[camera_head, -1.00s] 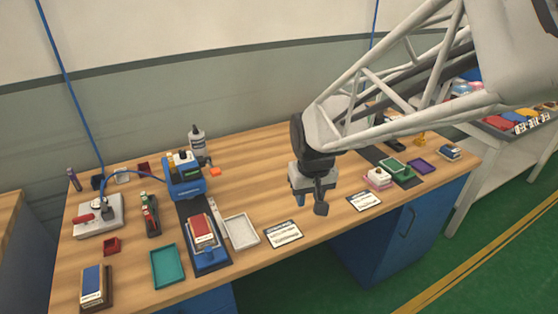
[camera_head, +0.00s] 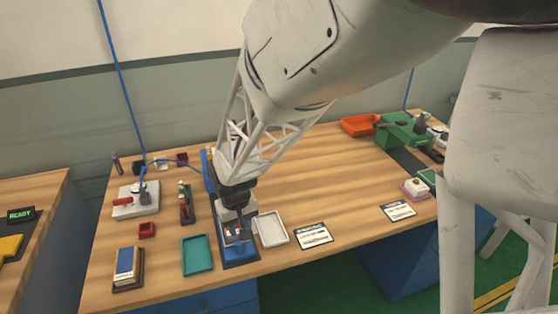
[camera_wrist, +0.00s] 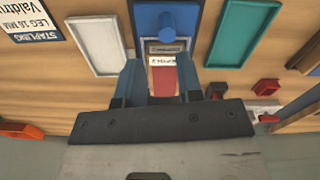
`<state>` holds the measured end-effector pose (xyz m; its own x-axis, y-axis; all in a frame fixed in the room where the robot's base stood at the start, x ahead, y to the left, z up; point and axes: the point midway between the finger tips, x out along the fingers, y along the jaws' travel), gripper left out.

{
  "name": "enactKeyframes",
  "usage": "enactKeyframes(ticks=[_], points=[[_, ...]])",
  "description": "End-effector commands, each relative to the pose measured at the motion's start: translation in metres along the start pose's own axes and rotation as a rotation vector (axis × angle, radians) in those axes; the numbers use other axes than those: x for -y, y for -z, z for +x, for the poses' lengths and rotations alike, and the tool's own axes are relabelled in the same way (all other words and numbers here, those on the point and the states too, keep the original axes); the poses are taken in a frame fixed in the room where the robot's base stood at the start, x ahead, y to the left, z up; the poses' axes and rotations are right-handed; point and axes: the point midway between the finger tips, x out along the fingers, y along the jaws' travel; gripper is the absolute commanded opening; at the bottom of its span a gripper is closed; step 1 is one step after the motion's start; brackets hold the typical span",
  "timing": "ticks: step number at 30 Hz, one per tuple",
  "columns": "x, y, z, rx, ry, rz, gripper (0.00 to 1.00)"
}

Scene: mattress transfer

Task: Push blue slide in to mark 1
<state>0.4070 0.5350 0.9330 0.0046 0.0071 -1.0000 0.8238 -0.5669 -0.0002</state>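The blue slide (camera_head: 240,252) lies on a dark base left of the table's middle. In the wrist view the slide (camera_wrist: 205,12) shows with a blue round knob (camera_wrist: 180,28) and a small label plate. A red block with a white label (camera_wrist: 163,78) lies on it. My gripper (camera_head: 235,232) is above the slide and hides much of it in the head view. In the wrist view my gripper (camera_wrist: 160,72) has its two fingers apart, one on each side of the red block. I cannot tell whether they touch it. I cannot make out mark 1.
A teal tray (camera_head: 184,268) is left of the slide and a white tray (camera_head: 284,237) right of it. White printed cards (camera_head: 315,244) lie further right. A green machine (camera_head: 405,135) and an orange bin (camera_head: 342,126) stand at the back right. The table's middle is clear.

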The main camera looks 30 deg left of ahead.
Motion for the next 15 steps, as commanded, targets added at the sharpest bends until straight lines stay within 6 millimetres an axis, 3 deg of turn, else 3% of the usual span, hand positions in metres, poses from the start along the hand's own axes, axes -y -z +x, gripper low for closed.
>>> enactKeyframes(ticks=[4, 15], points=[[0.0096, 0.0002, 0.0064, 0.010, 0.000, -0.015, 0.34], [0.0096, -0.0001, 0.0073, 0.011, 0.000, -0.015, 0.34]])
